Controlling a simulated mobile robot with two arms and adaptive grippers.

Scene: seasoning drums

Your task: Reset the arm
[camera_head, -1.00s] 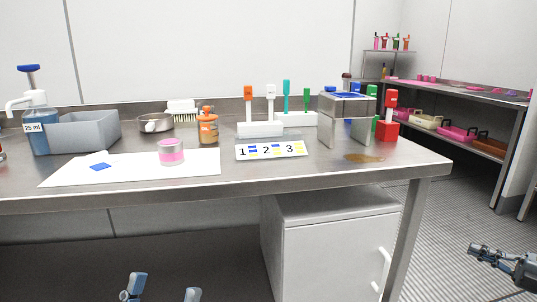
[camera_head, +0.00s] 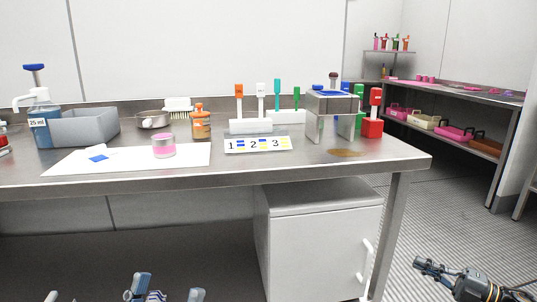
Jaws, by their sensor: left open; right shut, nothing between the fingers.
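My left gripper (camera_head: 166,291) shows at the bottom edge, below and in front of the table. Its two fingertips are apart and nothing is between them. My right gripper (camera_head: 420,264) is at the lower right, over the floor and right of the table leg. Its fingers are shut and empty, pointing left. Both grippers are clear of the table (camera_head: 330,168) and of everything on it. Most of my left arm is out of the picture.
The table holds a pump bottle (camera_head: 41,118), grey bin (camera_head: 85,126), pink-banded cup (camera_head: 164,146), orange bottle (camera_head: 201,122), numbered card (camera_head: 257,145) and metal stand (camera_head: 333,104). A white cabinet (camera_head: 324,247) stands underneath. Floor is open at right, before a side shelf (camera_head: 452,100).

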